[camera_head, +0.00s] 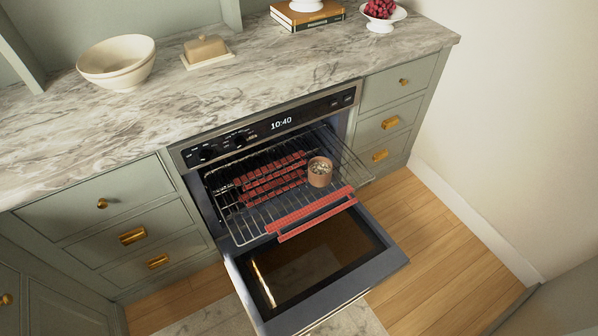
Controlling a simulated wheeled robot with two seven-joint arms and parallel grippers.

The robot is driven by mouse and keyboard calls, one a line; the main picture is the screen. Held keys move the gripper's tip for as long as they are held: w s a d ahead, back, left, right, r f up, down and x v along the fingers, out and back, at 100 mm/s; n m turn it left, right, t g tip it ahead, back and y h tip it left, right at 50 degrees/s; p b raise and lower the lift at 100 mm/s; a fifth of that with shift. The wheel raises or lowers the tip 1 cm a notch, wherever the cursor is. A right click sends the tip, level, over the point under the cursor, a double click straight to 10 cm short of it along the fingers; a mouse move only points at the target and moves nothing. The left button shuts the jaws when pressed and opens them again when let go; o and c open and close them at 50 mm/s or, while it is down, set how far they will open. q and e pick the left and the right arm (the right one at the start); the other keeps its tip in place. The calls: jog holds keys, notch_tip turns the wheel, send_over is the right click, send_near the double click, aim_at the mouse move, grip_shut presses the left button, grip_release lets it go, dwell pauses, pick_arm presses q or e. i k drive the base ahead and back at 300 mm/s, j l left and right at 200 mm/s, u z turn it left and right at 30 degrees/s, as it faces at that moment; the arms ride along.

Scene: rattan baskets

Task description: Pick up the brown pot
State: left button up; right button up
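A small round brown pot (319,176) stands upright on the pulled-out wire rack of the open oven, toward the rack's right side. Its top shows a pale, speckled content that is too small to make out. Red segmented strips (270,181) lie on the rack to the left of the pot. Neither of my grippers shows in the head view.
The oven door (318,262) hangs open in front, below the rack (250,218). A red strip (311,213) runs along the rack's front edge.

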aim_at(320, 168)
jog(key=z, duration=0.3)
jog(key=i+l, duration=0.15)
jog(key=l, duration=0.2)
jog(key=i+l, duration=0.15)
jog(key=l, duration=0.15)
jog(key=i+l, duration=0.15)
jog(key=l, duration=0.2)
jog(key=i+l+u, duration=0.1)
jog(key=i+l, duration=0.1)
jog(key=l, duration=0.1)
